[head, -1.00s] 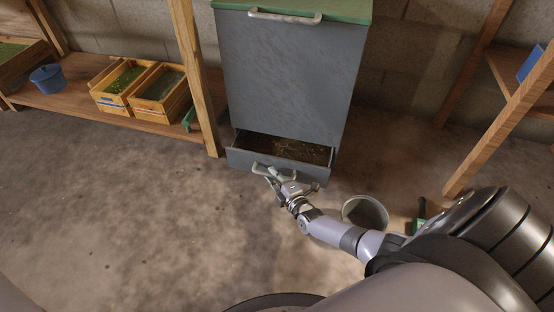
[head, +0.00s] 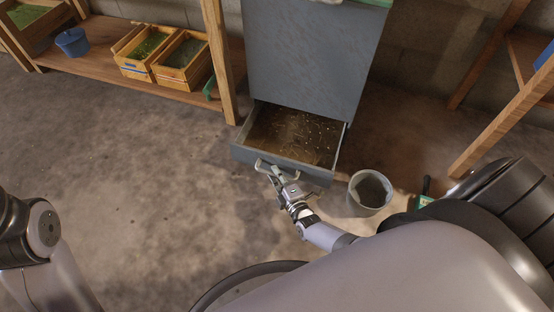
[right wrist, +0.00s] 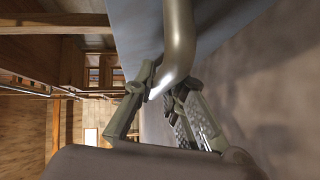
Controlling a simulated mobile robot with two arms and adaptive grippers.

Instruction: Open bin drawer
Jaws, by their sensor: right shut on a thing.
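The bin drawer (head: 294,136) is the low drawer of a tall grey-blue bin (head: 312,55). It stands well out from the bin, and brown debris with pale bits lies on its bottom. My right gripper (head: 268,168) is at the drawer's front, shut on the metal bar handle (head: 287,172). In the right wrist view the fingers of the right gripper (right wrist: 160,92) close around the curved handle bar (right wrist: 178,45). Part of my left arm shows at the left edge of the head view, but its gripper is out of view.
A grey bucket (head: 369,193) stands on the floor just right of the drawer, close to my right arm. A green-and-black tool (head: 425,194) lies beyond it. Wooden shelving (head: 177,93) with crates (head: 181,58) and a blue pot (head: 72,42) is at left. The floor at left is clear.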

